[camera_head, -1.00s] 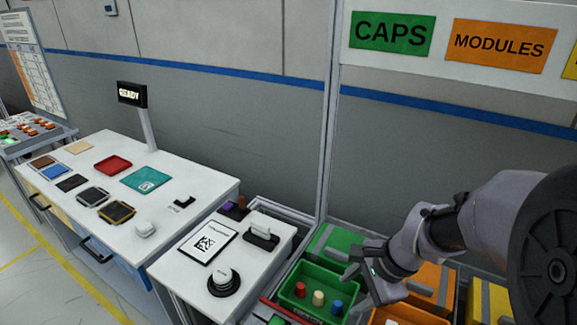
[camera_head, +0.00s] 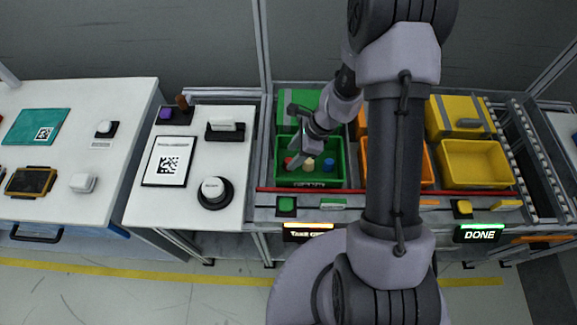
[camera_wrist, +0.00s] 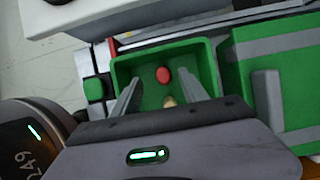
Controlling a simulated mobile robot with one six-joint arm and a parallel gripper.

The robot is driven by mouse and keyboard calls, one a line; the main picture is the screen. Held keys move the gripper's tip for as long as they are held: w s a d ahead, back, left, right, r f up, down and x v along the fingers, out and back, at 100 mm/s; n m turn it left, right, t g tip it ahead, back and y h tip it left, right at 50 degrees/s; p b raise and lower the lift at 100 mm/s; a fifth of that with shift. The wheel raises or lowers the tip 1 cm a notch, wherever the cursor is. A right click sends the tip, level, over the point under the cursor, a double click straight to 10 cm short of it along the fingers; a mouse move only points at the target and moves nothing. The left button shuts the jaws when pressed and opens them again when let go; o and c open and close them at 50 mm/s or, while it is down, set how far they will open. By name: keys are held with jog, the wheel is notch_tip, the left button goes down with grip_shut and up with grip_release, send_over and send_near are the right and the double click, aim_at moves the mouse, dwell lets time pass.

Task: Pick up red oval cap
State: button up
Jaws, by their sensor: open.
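The red cap (camera_head: 289,162) stands in the green bin (camera_head: 341,170), at its left side. In the wrist view the red cap (camera_wrist: 163,75) has a rounded top and shows between my two fingers. My gripper (camera_head: 287,139) is open and empty, above the left part of the bin. In the wrist view my gripper (camera_wrist: 160,85) has its fingers spread over the bin, apart from the cap. A cream cap (camera_wrist: 169,101) is partly hidden by my gripper's body there. The cream cap (camera_head: 308,164) and a blue cap (camera_head: 328,165) stand in a row beside the red one.
A red rail (camera_head: 400,190) runs along the front of the bins. Orange (camera_head: 428,175) and yellow (camera_head: 478,164) bins stand to the right. A lidded green box (camera_head: 312,98) is behind the green bin. A white table (camera_head: 150,212) with a round knob (camera_head: 214,191) is at left.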

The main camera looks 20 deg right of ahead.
aim_at(290, 160)
jog(key=b+x, duration=0.2)
jog(key=x, duration=0.3)
jog(key=shift+w+d+f+b, duration=0.2)
jog(key=shift+d+f+b, duration=0.1)
jog(key=shift+b, duration=0.1)
jog(key=shift+a+r, duration=0.1)
jog(key=shift+r, duration=0.05)
grip_shut()
